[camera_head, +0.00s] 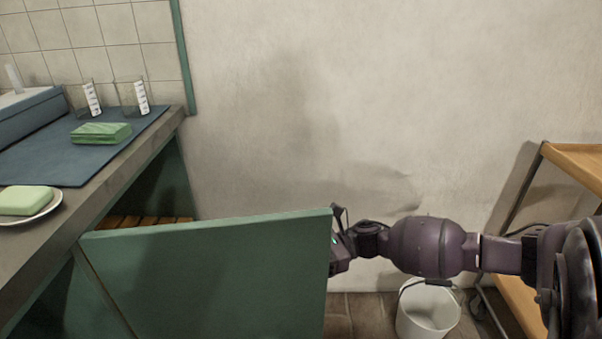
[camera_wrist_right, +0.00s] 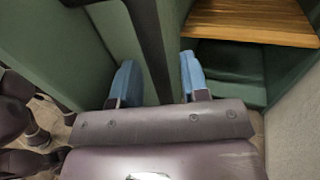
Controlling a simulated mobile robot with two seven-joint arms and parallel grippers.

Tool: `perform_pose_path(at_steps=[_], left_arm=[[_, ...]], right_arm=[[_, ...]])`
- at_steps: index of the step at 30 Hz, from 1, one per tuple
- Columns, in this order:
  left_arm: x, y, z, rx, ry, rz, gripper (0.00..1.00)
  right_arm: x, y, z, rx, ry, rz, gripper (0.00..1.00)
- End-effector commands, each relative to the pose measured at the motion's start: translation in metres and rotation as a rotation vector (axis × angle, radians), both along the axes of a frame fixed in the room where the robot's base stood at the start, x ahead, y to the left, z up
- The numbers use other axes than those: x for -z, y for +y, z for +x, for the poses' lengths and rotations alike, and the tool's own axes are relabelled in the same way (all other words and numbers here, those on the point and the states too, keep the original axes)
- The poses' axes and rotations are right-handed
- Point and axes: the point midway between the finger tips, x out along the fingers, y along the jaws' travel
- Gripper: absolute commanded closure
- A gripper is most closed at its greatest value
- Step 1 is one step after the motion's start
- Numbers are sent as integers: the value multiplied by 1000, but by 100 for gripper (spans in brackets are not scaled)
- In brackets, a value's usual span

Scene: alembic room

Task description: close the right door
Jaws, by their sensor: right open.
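The green door (camera_head: 210,275) stands swung open from the cabinet under the counter in the head view. My right arm reaches in from the right, and my right gripper (camera_head: 338,245) is at the door's free edge, with its fingertips hidden behind the panel. In the right wrist view the gripper (camera_wrist_right: 159,80) is open, its two blue fingers apart. A dark bar (camera_wrist_right: 150,50), which looks like the door's handle, passes between the fingers. I cannot tell whether either finger touches it. The door panel (camera_wrist_right: 55,45) fills the left of that view. My left gripper is not in view.
The cabinet has a wooden slatted shelf (camera_wrist_right: 255,20) inside. The counter (camera_head: 130,165) holds beakers (camera_head: 132,97), a green sponge-like block (camera_head: 100,133) and soap on a plate (camera_head: 30,202). A white bucket (camera_head: 427,308) stands below my right arm. A wooden shelf unit (camera_head: 575,165) is at right.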

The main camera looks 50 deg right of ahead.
Motion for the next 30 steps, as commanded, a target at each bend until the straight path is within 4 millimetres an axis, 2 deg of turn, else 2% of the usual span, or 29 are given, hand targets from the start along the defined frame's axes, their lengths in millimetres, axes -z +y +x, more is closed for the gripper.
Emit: perform_pose_path(at_steps=[4,12,23,30], left_arm=[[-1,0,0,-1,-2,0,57],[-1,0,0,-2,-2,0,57],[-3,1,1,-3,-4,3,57],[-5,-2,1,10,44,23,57]], right_arm=[[0,0,0,0,0,0,60],[0,0,0,0,0,1,100],[-1,2,-3,9,-2,2,100],[-6,15,-21,70,-8,6,100]])
